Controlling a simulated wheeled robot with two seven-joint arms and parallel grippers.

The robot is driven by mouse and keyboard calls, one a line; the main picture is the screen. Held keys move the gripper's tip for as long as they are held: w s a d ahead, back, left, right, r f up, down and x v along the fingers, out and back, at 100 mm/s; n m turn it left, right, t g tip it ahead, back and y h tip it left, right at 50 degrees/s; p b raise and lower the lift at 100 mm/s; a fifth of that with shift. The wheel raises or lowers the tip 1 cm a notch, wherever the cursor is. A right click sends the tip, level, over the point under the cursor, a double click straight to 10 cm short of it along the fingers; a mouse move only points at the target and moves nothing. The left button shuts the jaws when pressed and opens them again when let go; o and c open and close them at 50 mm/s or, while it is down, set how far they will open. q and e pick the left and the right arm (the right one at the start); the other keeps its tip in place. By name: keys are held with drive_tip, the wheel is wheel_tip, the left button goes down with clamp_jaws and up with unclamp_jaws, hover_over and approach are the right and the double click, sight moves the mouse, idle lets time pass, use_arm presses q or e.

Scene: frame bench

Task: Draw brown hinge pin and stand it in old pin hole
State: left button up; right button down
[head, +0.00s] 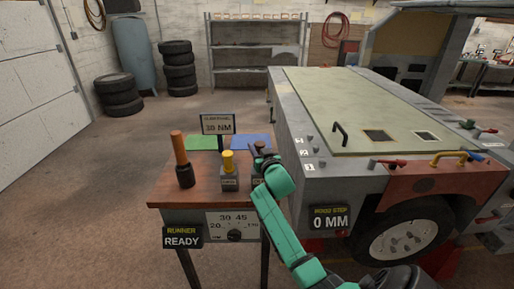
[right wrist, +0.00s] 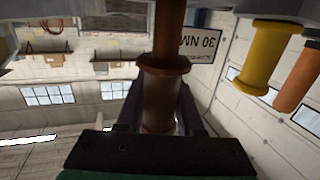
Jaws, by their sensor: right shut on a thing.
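The brown hinge pin (right wrist: 163,95) fills the middle of the right wrist view, a spool-like shaft with a collar. My right gripper (right wrist: 158,115) is shut on it. In the head view the gripper (head: 259,156) is at the bench's right end, with a little of the pin's brown top (head: 260,145) showing. A grey block there is mostly hidden behind my green arm, so I cannot tell whether the pin's lower end sits in it. I cannot make out the old pin hole. My left gripper is out of view.
An orange-handled piece (head: 180,149) stands upright in a dark holder at the wooden bench's (head: 166,194) left. A 30 NM sign (head: 218,125) rises behind. Green and blue mats lie at the back. The vehicle (head: 340,150) with grey-green panel, handle and levers is close on the right.

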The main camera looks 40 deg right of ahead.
drive_tip(key=shift+f+b, duration=1.4)
drive_tip(key=shift+f, duration=0.4)
drive_tip(key=shift+c, duration=2.3)
unclamp_jaws()
drive_tip(key=shift+s, duration=0.15)
drive_tip(key=b+v, duration=0.1)
drive_tip(key=v, duration=1.3)
drive_tip(key=shift+s, duration=0.15)
drive_tip(key=shift+a, duration=0.1)
